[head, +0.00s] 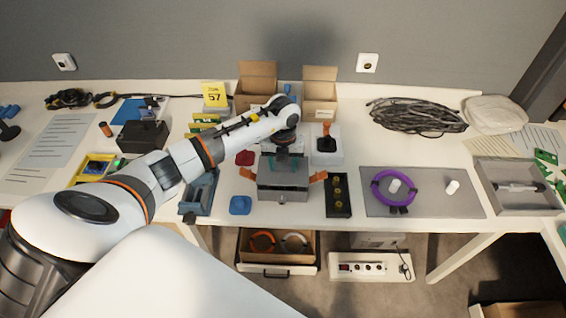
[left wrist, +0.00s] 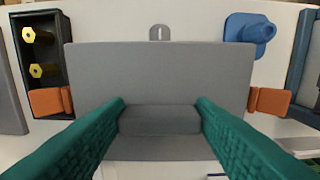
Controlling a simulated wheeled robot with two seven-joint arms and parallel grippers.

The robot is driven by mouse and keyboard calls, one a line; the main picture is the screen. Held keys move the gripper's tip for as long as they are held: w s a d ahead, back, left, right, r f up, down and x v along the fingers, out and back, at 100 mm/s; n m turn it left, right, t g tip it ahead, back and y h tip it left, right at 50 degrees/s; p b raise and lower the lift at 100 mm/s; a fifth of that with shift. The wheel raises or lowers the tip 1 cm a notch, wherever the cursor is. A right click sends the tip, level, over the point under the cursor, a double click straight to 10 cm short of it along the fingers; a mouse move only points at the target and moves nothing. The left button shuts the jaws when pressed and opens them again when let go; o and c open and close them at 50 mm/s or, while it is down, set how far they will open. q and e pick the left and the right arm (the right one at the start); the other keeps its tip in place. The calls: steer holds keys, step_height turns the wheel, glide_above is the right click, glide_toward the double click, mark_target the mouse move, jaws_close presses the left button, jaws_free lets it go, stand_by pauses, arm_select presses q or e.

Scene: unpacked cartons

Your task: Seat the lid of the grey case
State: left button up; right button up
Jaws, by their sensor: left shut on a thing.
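The grey case (head: 283,194) stands near the front edge of the table, with an orange latch (head: 247,173) swung outward on its left and another (head: 318,177) on its right. Its flat grey lid (left wrist: 160,75) lies over the case and covers its inside; I cannot tell whether it is fully down. My left gripper (left wrist: 161,108) is shut on the block-shaped grey handle (left wrist: 160,120) of the lid, with a green finger on each side. In the head view my left gripper (head: 288,158) reaches down on the case from behind. My right gripper is not in view.
A black tray with brass pieces (head: 338,196) stands close right of the case. A blue piece (head: 240,205) lies close left. A grey mat with a purple ring (head: 393,188) is farther right. Open cartons (head: 257,85) stand behind. An open drawer (head: 277,250) hangs below.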

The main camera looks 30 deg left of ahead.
arm_select(q)
steer(key=shift+f, duration=0.2)
steer(key=shift+f+b, duration=0.85)
steer(key=shift+f, duration=0.05)
steer(key=o, duration=1.1)
step_height(320, 180, up, 12)
steer(key=shift+r+b, duration=0.1)
steer(key=shift+b, duration=0.6)
